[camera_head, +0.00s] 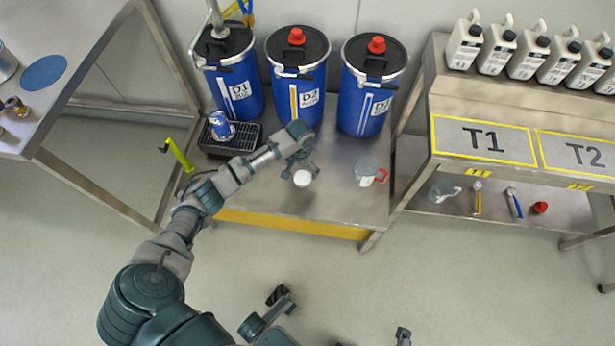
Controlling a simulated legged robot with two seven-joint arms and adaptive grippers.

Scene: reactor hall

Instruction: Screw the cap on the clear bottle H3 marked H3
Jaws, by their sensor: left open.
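My left gripper (302,170) reaches over the low steel bench from the left. It is open, with its fingers on either side of a round white-topped thing (302,178). I cannot tell whether the fingers touch it, or whether it is a cap or a capped bottle. A clear vessel with a red part (366,170) stands to its right on the bench. Another clear vessel (440,190) is on the shelf under the T1 table, and a red cap-like piece (540,208) lies further right. No H3 mark is readable.
Blue drums D1 (241,105), D2 (308,112) and a third (364,105) line the bench's back. The bench's front middle is clear.

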